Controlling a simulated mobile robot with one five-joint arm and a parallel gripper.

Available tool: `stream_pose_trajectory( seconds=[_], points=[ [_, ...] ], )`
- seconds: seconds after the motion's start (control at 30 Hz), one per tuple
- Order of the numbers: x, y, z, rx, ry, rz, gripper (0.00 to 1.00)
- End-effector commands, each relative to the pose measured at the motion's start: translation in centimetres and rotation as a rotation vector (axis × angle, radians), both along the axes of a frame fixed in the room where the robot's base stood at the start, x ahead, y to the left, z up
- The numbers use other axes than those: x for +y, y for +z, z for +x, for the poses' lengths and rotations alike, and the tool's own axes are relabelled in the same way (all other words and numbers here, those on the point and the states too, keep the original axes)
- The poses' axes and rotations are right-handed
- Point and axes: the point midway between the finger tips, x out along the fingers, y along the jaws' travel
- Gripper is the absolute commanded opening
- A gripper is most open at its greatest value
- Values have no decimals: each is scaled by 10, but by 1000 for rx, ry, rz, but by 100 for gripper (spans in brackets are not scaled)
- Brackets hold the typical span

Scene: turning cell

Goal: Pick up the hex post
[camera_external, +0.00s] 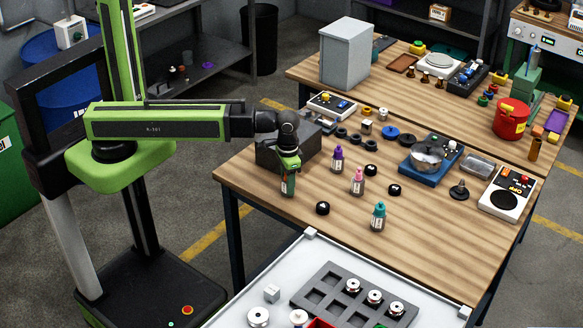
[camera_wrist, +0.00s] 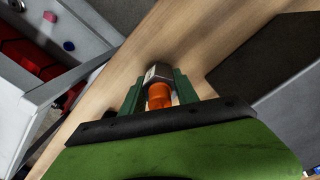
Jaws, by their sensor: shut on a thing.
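My gripper (camera_external: 289,174) hangs upright over the left part of the wooden table, at its near edge. Its green fingers also show in the wrist view (camera_wrist: 158,97), shut on a piece with an orange top and a grey, faceted lower part. This looks like the hex post (camera_wrist: 157,73); it also shows below the fingers in the external view (camera_external: 287,189), with a pale, marked lower side. The fingers sit on either side of the orange part. I cannot tell whether its bottom touches the tabletop.
Bottles with purple (camera_external: 338,158), pink (camera_external: 357,181) and teal (camera_external: 378,217) tops stand to the right. A black ring (camera_external: 322,208) lies nearby. A dark grey block (camera_external: 268,155) stands behind the gripper. A white tray (camera_external: 262,277) is in front of the table.

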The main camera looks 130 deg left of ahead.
Motion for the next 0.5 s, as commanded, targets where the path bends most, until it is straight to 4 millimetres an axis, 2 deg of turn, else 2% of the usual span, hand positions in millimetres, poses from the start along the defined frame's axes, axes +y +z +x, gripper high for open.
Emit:
stream_pose_trajectory(
  seconds=[0.13, 0.27, 0.5],
  points=[
    [0, 3, 0, -1, 0, -1, 0],
    [0, 15, 0, 0, 0, 0, 0],
    [0, 58, 0, 0, 0, 0, 0]
  ],
)
